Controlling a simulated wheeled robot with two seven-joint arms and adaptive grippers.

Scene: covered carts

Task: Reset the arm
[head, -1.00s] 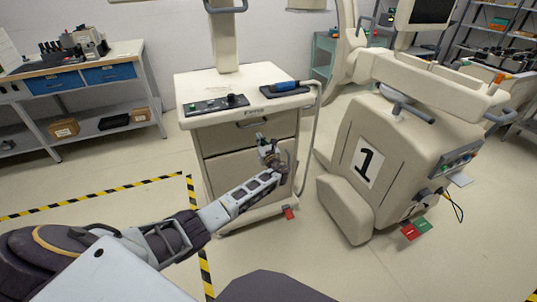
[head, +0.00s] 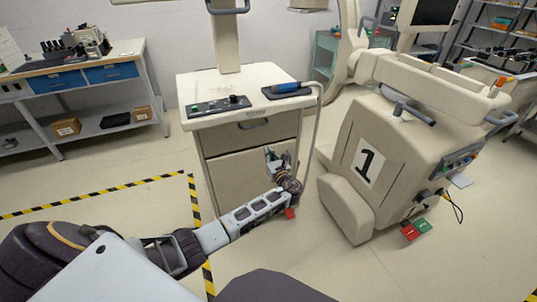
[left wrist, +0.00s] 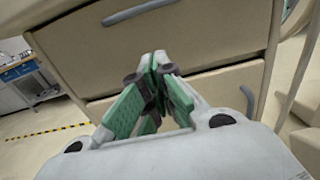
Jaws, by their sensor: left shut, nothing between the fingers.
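My left gripper (head: 272,156) is raised in front of the drawers of a beige cart (head: 228,170) in the head view. In the left wrist view its green-padded fingers (left wrist: 154,62) meet at the tips, shut and empty. The cart's drawer fronts (left wrist: 193,45) fill the background there, with a grey drawer handle (left wrist: 137,11) at the top. I cannot tell whether the gripper touches the cart. My left arm reaches in from the lower left of the head view. My right gripper is not in view.
A workbench (head: 75,85) stands at the back left. Floor inside the black-and-yellow tape (head: 110,195) looks clear. A cable hangs beside the cart.

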